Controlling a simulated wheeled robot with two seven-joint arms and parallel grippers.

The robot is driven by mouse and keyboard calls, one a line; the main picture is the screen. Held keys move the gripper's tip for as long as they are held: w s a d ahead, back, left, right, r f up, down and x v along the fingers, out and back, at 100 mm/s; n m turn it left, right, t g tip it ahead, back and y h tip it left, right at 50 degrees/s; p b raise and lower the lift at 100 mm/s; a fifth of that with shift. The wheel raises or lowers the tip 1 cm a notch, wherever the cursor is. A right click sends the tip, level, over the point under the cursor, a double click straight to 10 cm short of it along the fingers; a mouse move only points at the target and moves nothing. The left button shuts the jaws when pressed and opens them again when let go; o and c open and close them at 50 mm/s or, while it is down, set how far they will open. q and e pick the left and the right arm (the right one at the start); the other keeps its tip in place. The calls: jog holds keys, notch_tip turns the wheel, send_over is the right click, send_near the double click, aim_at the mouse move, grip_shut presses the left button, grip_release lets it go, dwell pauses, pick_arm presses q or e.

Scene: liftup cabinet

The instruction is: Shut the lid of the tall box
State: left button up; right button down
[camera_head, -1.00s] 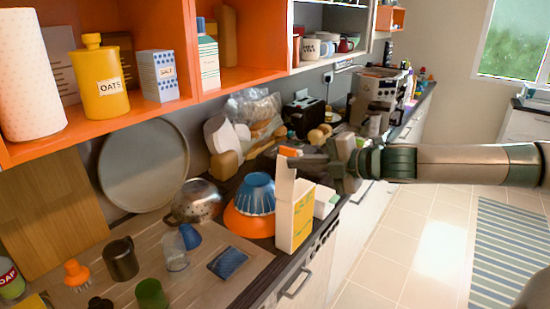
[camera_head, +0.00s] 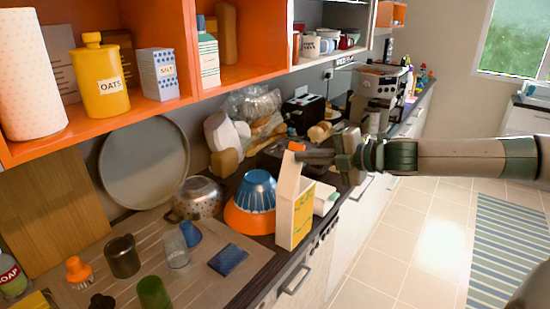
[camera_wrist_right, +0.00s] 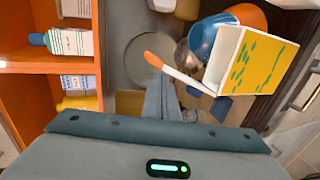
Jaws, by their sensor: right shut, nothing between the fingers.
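The tall box (camera_head: 295,217) is a white and yellow carton on the counter's front edge. Its white lid (camera_head: 291,178) stands up, open, with an orange tip (camera_head: 296,146). In the right wrist view the box (camera_wrist_right: 265,66) shows its open white mouth, and the lid (camera_wrist_right: 184,76) sticks out to the left. My right gripper (camera_head: 304,156) is shut and empty, with its fingertips beside the lid's upper end. In the right wrist view its fingers (camera_wrist_right: 160,95) are close to the orange tip; whether they touch is unclear. My left gripper is not in view.
An orange bowl and a blue bowl (camera_head: 257,192) stand close left of the box. A metal colander (camera_head: 197,200) is behind them. A small white carton (camera_head: 324,199) is right of the box. The orange shelf (camera_head: 175,108) hangs above. The floor in front is clear.

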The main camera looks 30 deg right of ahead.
jog(key=shift+w+d+f, duration=0.15)
jog(key=shift+d, duration=0.35)
jog(key=shift+w+d+f+b, duration=0.25)
jog(key=shift+d, duration=0.2)
jog(key=shift+w+d+f+b, duration=0.2)
jog(key=shift+d, duration=0.25)
jog(key=shift+w+d+f+b, duration=0.35)
jog(key=shift+d+f+b, duration=0.3)
jog(key=shift+d+b, duration=0.15)
